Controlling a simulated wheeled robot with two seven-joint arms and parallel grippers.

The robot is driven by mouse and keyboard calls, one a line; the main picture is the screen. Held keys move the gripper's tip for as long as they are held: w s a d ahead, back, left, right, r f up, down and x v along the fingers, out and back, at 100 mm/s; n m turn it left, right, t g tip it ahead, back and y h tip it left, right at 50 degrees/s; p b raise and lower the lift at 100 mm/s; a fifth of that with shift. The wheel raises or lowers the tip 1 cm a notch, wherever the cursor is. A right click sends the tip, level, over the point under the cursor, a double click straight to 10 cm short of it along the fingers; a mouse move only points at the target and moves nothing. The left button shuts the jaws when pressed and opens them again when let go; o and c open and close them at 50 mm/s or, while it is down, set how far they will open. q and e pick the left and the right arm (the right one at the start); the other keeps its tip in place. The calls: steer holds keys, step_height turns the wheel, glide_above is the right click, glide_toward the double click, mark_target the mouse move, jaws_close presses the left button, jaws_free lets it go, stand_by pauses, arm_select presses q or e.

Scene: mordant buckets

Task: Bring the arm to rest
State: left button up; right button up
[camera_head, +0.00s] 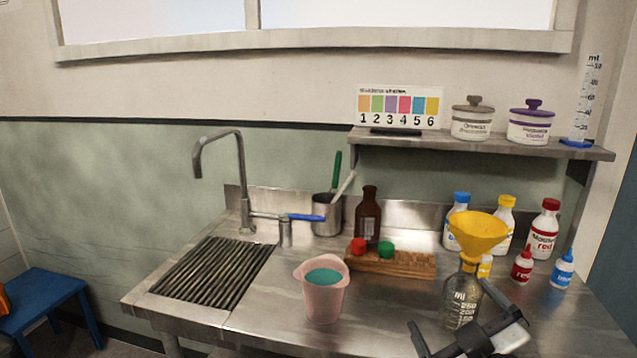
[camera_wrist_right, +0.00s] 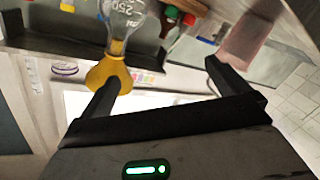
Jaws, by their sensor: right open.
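My right gripper (camera_head: 452,310) is open at the lower right of the head view, in front of the counter. A clear flask (camera_head: 460,300) with a yellow funnel (camera_head: 478,232) in its neck stands upright beside it; my gripper partly covers the flask. In the right wrist view, the open jaws (camera_wrist_right: 163,74) have nothing between them. One finger overlaps the yellow funnel (camera_wrist_right: 108,72) there; I cannot tell whether they touch. My left gripper is not in view.
A pink beaker (camera_head: 322,298) with teal liquid stands left of the flask. A wooden rack (camera_head: 405,264), brown bottle (camera_head: 368,215) and several labelled bottles stand behind. A sink drainer (camera_head: 212,268) and tap (camera_head: 242,185) are left. A shelf (camera_head: 480,146) hangs above.

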steer(key=s+d+f+m+g, duration=0.1)
steer(key=s+f+m+g, duration=0.4)
steer(key=s+f+g, duration=1.3)
steer(key=w+a+f+t+y, duration=0.1)
steer(key=a+f+t+y, duration=0.1)
steer(key=a+f+t, duration=0.3)
step_height(320, 180, down, 4)
steer(key=t, duration=0.6)
steer(key=shift+w+a+f, duration=0.2)
steer(key=shift+a, duration=0.1)
